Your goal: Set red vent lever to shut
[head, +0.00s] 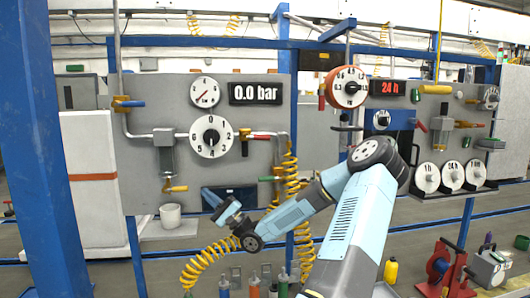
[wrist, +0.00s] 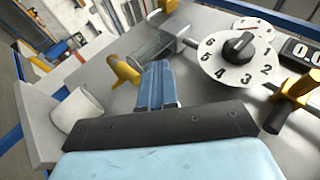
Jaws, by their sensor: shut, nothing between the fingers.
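Two red handles could be the vent lever; I cannot tell which. One red handle (head: 262,136) lies about level on the pipe right of the numbered dial (head: 211,136). Another short red lever (head: 322,102) hangs upright left of the round orange-rimmed gauge (head: 347,87). My gripper (head: 212,200) is in front of the lower part of the left grey panel, below the dial and apart from both red handles. Its blue fingers (wrist: 158,86) are together and empty in the wrist view. No red handle is clear in the wrist view.
A yellow-handled lever (head: 177,189) is left of my gripper and shows in the wrist view (wrist: 125,71). A coiled yellow hose (head: 290,180) hangs at the right. A display (head: 255,92) reads 0.0 bar. A blue post (head: 62,150) stands left.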

